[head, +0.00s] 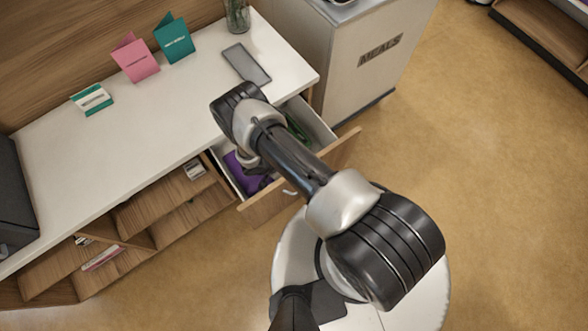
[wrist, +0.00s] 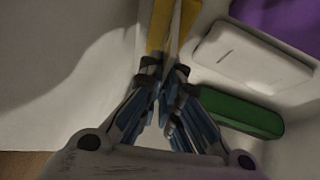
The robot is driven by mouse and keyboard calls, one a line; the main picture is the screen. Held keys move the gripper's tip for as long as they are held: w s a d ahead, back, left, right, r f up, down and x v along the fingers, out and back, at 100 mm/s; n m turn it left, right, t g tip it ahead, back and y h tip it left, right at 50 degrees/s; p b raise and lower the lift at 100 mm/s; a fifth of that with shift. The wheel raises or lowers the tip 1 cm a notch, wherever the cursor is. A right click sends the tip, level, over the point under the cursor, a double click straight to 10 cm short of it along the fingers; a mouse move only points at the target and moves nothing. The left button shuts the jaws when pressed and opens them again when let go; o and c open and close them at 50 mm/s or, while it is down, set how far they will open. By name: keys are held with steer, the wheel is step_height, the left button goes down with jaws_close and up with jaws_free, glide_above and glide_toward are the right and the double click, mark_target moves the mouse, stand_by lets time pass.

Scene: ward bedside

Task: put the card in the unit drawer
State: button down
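The unit drawer (head: 262,208) is pulled open below the white top. My arm reaches down over it, and it hides the gripper in the head view. In the wrist view my gripper (wrist: 172,30) points into the pale drawer. Its fingers are close together, with yellow strips at the far end and a thin grey strip between them. I cannot tell whether that is a card seen edge-on. A pink folded card (head: 135,58) and a teal folded card (head: 174,39) stand on the unit top.
In the drawer lie a purple item (head: 245,172), a white case (wrist: 250,55) and a green block (wrist: 240,115). On the top are a grey phone-like slab (head: 246,64), a small green-and-white box (head: 92,99) and a glass vase (head: 237,15). A meals cabinet (head: 350,60) stands close right.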

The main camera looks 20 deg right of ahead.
steer(key=shift+f, duration=0.4)
steer(key=c, duration=1.7)
jaws_free()
steer(key=v, duration=1.2)
